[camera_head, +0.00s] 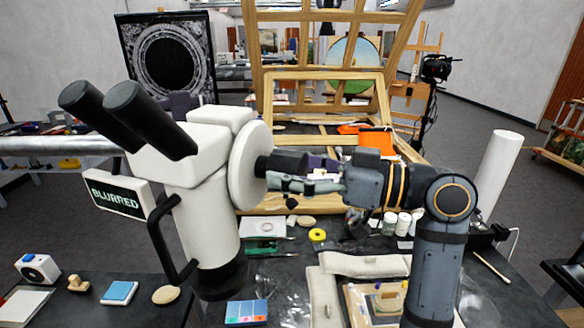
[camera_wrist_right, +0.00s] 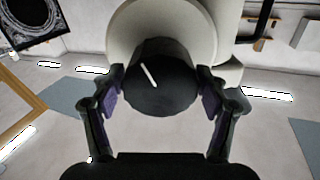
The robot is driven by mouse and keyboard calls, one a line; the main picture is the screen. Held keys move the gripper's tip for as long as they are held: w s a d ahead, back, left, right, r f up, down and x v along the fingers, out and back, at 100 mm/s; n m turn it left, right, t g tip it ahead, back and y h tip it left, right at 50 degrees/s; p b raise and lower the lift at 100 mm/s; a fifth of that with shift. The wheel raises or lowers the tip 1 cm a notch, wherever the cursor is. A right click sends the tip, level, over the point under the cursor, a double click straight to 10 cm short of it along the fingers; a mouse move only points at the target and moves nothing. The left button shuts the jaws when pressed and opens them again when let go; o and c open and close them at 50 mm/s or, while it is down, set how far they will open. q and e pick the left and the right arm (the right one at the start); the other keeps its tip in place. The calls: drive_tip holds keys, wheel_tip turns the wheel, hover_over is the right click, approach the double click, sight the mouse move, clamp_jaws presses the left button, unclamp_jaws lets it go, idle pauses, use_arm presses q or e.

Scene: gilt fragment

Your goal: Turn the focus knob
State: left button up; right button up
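A white microscope (camera_head: 207,200) with two black eyepieces stands on the dark table at the left. Its sign (camera_head: 118,194) reads "BLURRED". The black focus knob (camera_head: 282,162) sticks out from its right side. In the right wrist view the knob (camera_wrist_right: 162,92) faces me, with a white mark slanting from upper left towards its middle. My right gripper (camera_head: 275,178) reaches in from the right, level with the knob. Its fingers (camera_wrist_right: 160,76) stand on either side of the knob, with a thin gap seeming to show at each side. My left gripper is not in view.
A wooden easel frame (camera_head: 330,75) stands behind the table. Small jars (camera_head: 396,222), a yellow roll (camera_head: 317,235) and pale padded cushions (camera_head: 365,264) lie below and around my right arm. A blue swatch card (camera_head: 246,311) lies at the front. A white cylinder (camera_head: 500,165) stands at the right.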

sight(304, 172)
drive_tip(key=c, duration=0.7)
drive_tip(key=shift+m, duration=0.7)
drive_tip(key=o, duration=1.1)
drive_tip(key=v, duration=0.6)
drive_tip(key=shift+d+f, duration=0.1)
drive_tip(key=shift+d, duration=0.1)
drive_tip(key=shift+s+d, duration=0.2)
drive_tip(key=shift+d, duration=0.35)
